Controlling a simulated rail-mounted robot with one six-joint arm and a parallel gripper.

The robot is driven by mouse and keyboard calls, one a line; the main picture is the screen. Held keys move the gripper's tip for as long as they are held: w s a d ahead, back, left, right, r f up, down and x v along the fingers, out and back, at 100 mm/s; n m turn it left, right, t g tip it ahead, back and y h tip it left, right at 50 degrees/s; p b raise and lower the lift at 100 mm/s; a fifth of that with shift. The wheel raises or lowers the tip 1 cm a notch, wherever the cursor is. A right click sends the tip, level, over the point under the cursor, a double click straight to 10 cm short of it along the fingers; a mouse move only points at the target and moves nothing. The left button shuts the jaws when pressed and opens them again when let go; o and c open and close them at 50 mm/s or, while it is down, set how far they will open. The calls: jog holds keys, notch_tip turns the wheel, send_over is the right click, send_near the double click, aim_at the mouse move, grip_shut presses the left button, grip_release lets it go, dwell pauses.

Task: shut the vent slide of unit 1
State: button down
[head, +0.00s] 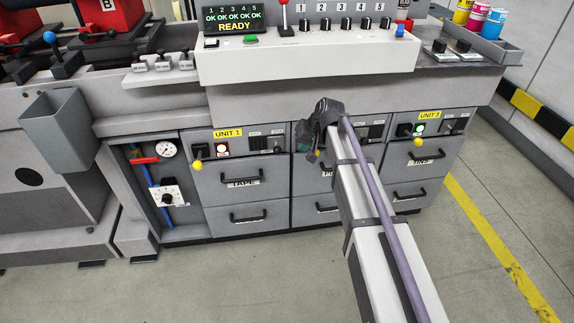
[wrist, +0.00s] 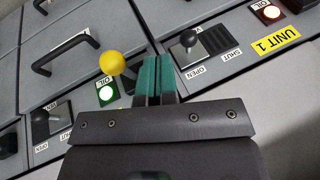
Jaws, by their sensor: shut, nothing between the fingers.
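The vent slide of unit 1 (head: 264,144) is on the grey panel below the console, right of the yellow UNIT 1 label (head: 228,133). In the wrist view its black knob (wrist: 188,39) stands at the end marked OPEN, and the dark slotted grille (wrist: 217,41) shows uncovered on the SHUT side. My gripper (wrist: 152,72) shows as two teal fingers, shut together and empty. They are apart from the knob, between it and a yellow ball knob (wrist: 110,63). In the head view my gripper (head: 303,147) is right of the slide, its fingertips mostly hidden by my wrist.
A red lamp (wrist: 268,11) is lit by the unit 1 label, and a green lamp (wrist: 107,93) by the yellow ball knob. Another slide (wrist: 40,118) lies lower left in the wrist view. Drawer handles (head: 246,179) stick out below. The console (head: 300,60) overhangs the panel.

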aim_at(277, 147)
jog(key=w, duration=0.1)
jog(key=w+r, duration=0.1)
jog(key=w+a+t, duration=0.1)
jog(key=shift+w+r+y, duration=0.15)
jog(key=shift+r+y, duration=0.15)
jog(key=shift+y, duration=0.1)
jog(key=shift+f, duration=0.15)
jog(key=b+x, duration=0.8)
jog(key=x, duration=0.1)
jog(key=shift+w+a+f, duration=0.15)
jog(key=shift+a+f, duration=0.1)
jog(key=shift+f, duration=0.05)
